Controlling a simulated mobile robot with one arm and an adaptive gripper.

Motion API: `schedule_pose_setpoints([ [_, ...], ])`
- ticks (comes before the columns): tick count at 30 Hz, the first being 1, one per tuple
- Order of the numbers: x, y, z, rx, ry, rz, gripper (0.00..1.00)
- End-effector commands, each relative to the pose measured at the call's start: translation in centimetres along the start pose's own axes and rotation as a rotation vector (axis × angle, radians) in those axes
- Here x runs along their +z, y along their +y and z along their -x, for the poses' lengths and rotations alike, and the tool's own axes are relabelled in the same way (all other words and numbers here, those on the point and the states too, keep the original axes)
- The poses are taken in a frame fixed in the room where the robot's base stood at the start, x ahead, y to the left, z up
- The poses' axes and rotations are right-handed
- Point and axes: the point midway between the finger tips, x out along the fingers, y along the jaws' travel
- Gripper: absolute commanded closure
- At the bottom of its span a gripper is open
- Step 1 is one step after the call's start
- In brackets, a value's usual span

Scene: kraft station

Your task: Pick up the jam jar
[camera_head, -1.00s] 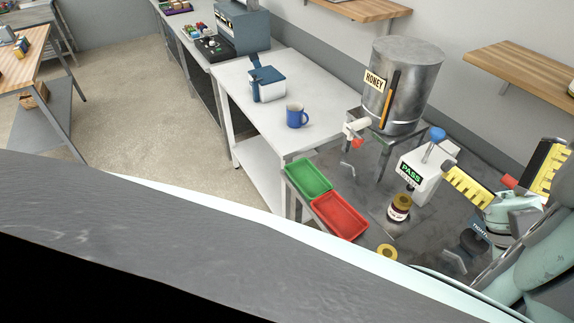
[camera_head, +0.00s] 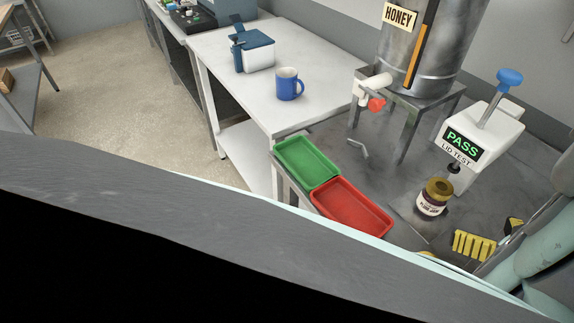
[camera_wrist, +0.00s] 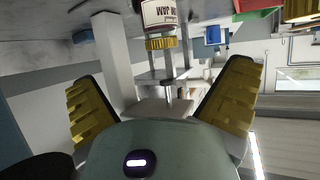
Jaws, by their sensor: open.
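The jam jar (camera_head: 432,199) stands upright on the grey metal bench, with a gold lid, dark contents and a white label reading plum jam. It stands at the foot of the white lid tester. In the wrist view the jar (camera_wrist: 159,14) appears upside down at the top centre, ahead of the fingers and apart from them. My gripper (camera_head: 494,236) is low at the right of the head view, to the right of the jar and partly cut off by my arm. Its yellow ribbed fingers are spread wide and empty in the wrist view (camera_wrist: 163,98).
The lid tester (camera_head: 486,140) shows PASS behind the jar. A green tray (camera_head: 306,162) and a red tray (camera_head: 352,208) lie to the left. The honey tank (camera_head: 415,50) stands behind on a metal stand. A blue mug (camera_head: 289,84) stands on the white table.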

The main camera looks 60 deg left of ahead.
Motion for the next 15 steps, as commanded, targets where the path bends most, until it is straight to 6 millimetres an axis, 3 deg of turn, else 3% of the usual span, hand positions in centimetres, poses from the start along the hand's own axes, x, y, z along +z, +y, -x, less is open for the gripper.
schedule_pose_setpoints([
  [15,-0.4,-0.3,-8.5,-0.011,0.006,0.004,0.00],
])
